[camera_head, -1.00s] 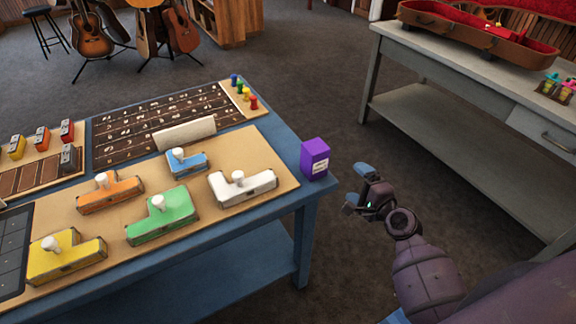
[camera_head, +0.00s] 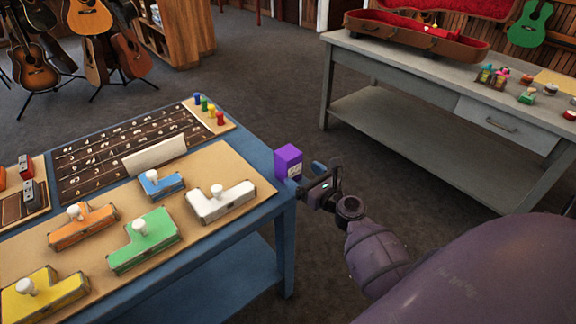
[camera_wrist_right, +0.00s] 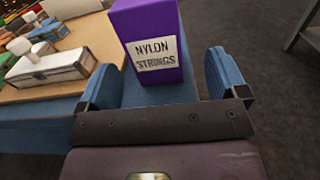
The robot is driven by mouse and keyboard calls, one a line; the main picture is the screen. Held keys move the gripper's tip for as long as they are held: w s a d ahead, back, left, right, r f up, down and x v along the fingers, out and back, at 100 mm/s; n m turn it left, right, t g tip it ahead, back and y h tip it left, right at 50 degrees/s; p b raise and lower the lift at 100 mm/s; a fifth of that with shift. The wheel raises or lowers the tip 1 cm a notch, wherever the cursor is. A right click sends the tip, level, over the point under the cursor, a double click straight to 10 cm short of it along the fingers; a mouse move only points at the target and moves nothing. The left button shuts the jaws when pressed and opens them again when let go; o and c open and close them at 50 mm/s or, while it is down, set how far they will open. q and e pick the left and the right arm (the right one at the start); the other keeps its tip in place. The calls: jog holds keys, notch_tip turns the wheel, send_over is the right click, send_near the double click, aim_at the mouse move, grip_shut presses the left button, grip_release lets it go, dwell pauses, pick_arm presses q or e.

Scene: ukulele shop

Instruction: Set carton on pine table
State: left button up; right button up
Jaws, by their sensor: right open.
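The carton is a purple box (camera_head: 288,162) standing upright at the right corner of the blue table (camera_head: 262,226). In the right wrist view the box (camera_wrist_right: 150,45) shows a white label reading "NYLON STRINGS". My right gripper (camera_head: 312,184) is just right of the box, close to it. In the wrist view its blue fingers (camera_wrist_right: 160,85) are open, with the box ahead and in line with the gap between them; whether they touch it I cannot tell. A grey table (camera_head: 400,108) stands at the upper right; I cannot tell which table is the pine one. My left gripper is not in view.
On the blue table lie a tan board (camera_head: 95,273) with coloured blocks and a dark chart board (camera_head: 120,150). The grey table holds an open instrument case (camera_head: 420,38) and small items, with some bare top at its left and front. Dark floor separates the tables.

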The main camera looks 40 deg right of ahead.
aim_at(287, 163)
jog(key=shift+w+a+r, duration=0.1)
jog(key=shift+w+a, duration=0.1)
jog(key=shift+w, duration=0.9)
jog(key=shift+w+a+r, duration=0.1)
jog(key=shift+w+a, duration=0.05)
jog(key=shift+w, duration=1)
jog(key=shift+w+a+r, duration=0.1)
jog(key=shift+w+a, duration=0.1)
jog(key=shift+w, duration=0.9)
jog(key=c, duration=1.1)
jog(key=shift+r, duration=0.1)
